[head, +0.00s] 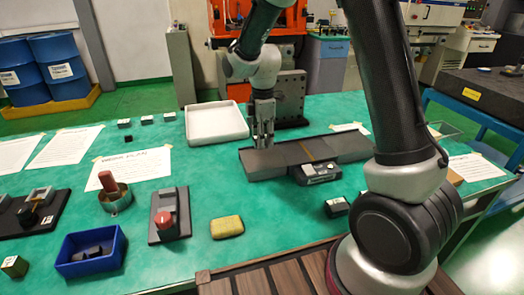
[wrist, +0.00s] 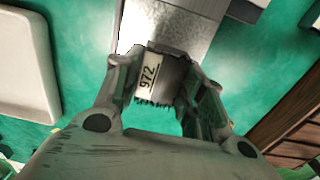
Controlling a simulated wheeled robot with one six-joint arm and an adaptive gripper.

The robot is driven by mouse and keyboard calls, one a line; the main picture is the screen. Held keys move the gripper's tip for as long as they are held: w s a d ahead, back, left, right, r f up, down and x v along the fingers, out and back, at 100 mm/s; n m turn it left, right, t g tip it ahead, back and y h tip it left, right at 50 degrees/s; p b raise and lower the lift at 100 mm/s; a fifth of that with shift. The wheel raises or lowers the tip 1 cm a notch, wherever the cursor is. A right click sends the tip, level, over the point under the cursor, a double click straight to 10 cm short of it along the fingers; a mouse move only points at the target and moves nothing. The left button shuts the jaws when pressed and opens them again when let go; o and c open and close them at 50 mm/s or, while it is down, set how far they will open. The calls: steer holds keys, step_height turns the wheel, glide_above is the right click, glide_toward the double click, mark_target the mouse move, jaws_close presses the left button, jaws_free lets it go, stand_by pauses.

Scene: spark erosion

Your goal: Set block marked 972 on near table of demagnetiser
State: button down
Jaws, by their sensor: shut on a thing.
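The block marked 972 (wrist: 168,78) is dark grey with a white label and shows between the fingers in the wrist view. My gripper (wrist: 165,92) is shut on it; in the head view my gripper (head: 263,138) points down at the left part of the demagnetiser. The demagnetiser (head: 340,149) is a long, low grey slab with a brass-coloured line across its middle and a dark control box (head: 320,171) in front. Its grey table surface (wrist: 180,18) lies just past the block in the wrist view. I cannot tell whether the block touches it.
A white tray (head: 216,138) stands left of the demagnetiser. A yellow sponge (head: 227,227), a red-knobbed fixture (head: 168,222), a blue bin (head: 117,252) and a small dark block (head: 336,207) lie nearer on the green bench. An orange machine (head: 280,22) stands behind.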

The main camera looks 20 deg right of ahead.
mark_target(263, 157)
steer(key=shift+f, duration=2.4)
steer(key=shift+f, duration=0.1)
steer(key=c, duration=0.9)
jaws_free()
